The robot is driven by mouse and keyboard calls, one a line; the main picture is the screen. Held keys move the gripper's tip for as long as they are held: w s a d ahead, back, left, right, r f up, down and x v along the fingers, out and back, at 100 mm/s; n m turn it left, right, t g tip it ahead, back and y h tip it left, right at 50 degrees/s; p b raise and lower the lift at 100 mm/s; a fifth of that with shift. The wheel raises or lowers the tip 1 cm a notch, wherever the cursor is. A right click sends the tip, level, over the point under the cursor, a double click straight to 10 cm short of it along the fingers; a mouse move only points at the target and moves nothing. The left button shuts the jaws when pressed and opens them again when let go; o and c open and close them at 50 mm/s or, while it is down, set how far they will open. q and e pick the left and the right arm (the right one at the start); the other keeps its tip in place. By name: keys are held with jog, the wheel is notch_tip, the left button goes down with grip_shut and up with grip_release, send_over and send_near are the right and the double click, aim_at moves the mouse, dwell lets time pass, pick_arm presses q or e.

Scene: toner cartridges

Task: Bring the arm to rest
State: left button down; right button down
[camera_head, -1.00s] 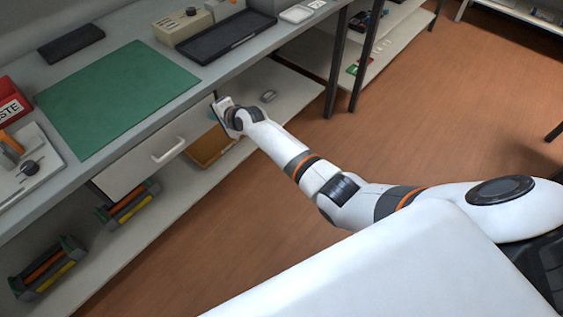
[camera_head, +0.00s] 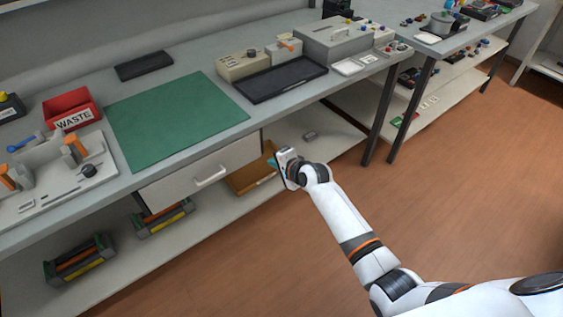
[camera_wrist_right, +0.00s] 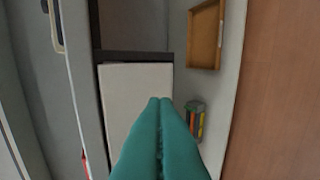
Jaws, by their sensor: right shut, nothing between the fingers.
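My right arm (camera_head: 345,222) reaches in from the lower right of the head view. Its right gripper (camera_head: 272,162) is in front of the workbench, close to the shelf under the top and right of the closed drawer (camera_head: 205,176). In the right wrist view the teal fingers (camera_wrist_right: 160,130) are pressed together with nothing between them. My left gripper is in neither view.
The workbench carries a green mat (camera_head: 175,118), a red WASTE bin (camera_head: 72,108) and a black tray (camera_head: 281,79). On the lower shelf are an orange-brown tray (camera_head: 250,178) and two toner cartridges (camera_head: 78,260) (camera_head: 163,218). The floor (camera_head: 240,265) in front is clear.

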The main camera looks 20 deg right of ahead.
jog(key=shift+v, duration=1.75)
jog(key=s+d+f+n+g+h, duration=0.2)
jog(key=s+f+n+g, duration=0.15)
jog(key=s+f, duration=0.95)
jog(key=s+d+f+n+g+h, duration=0.15)
jog(key=s+f+n, duration=0.25)
jog(key=s+f, duration=0.85)
jog(key=s+f+n+g, duration=0.1)
jog(key=s+f+n, duration=0.2)
jog(key=s, duration=0.6)
jog(key=s+d+f+n+g, duration=0.1)
jog(key=s+f+n+g, duration=0.1)
jog(key=s+f, duration=0.5)
jog(key=s+d+f+n+g, duration=0.1)
jog(key=s+f+n, duration=0.3)
jog(key=s, duration=0.8)
jog(key=shift+s+d+f+g+h+p, duration=0.15)
jog(key=shift+s+f+g+h+p, duration=0.2)
jog(key=shift+f+g, duration=0.4)
jog(key=shift+f, duration=0.1)
